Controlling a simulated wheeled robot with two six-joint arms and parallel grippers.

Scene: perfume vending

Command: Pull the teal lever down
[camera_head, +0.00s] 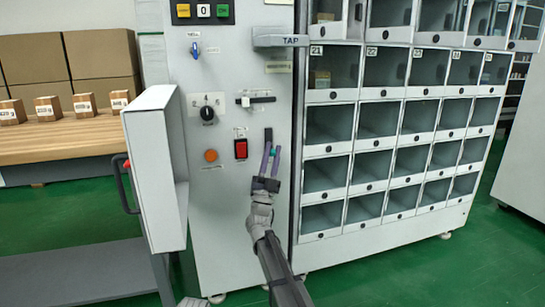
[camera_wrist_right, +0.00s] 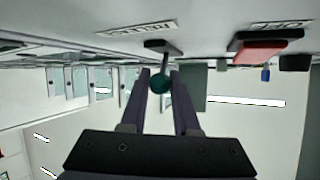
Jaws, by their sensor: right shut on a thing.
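The teal lever has a dark stem and a round teal knob (camera_wrist_right: 160,82), seen in the right wrist view sticking out from the panel. My right gripper (camera_wrist_right: 160,76) has its two fingers on either side of the knob and is shut on it. In the head view my right gripper (camera_head: 270,148) is up against the front panel, right of the red switch. There the fingers mostly hide the lever; only a small patch of teal shows beside them. My left gripper is not clearly in view.
The red rocker switch (camera_head: 240,149) is close to the left of my right gripper. An orange button (camera_head: 210,155) and a black dial (camera_head: 207,113) are farther left. A white door-like box (camera_head: 152,165) juts out at left. Glass-fronted compartments (camera_head: 330,125) fill the right side.

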